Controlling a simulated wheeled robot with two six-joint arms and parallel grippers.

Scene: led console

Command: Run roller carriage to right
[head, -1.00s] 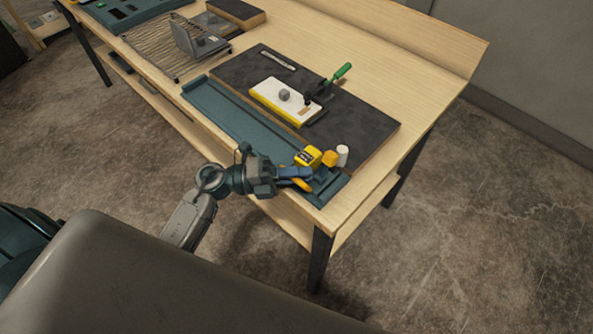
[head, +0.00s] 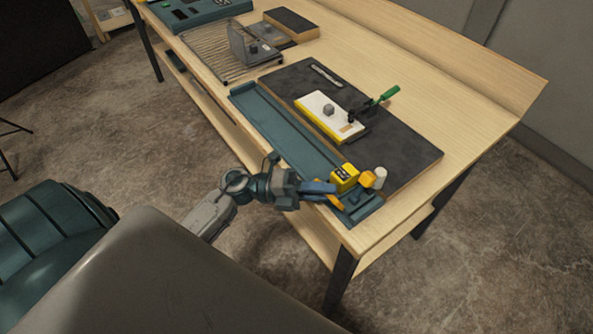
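A grey upright metal carriage (head: 250,45) stands on a rack of thin parallel rods (head: 211,62) at the far upper left of the table; it may be the roller carriage, but I cannot tell for certain. My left gripper (head: 336,196) is far from it, low at the near right end of a long teal tray (head: 285,130). It points right, close beside a yellow block (head: 344,177). A blue and an orange part show at its tip, but the finger gap is unclear. I cannot tell whether it touches the block. My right gripper is not in view.
An orange piece (head: 368,180) and a white cylinder (head: 380,177) stand beyond the yellow block. A dark mat (head: 405,150) carries a white-and-yellow plate (head: 331,115) and a green-handled clamp (head: 387,95). A teal panel (head: 200,12) lies at the far left. The table's right part is clear.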

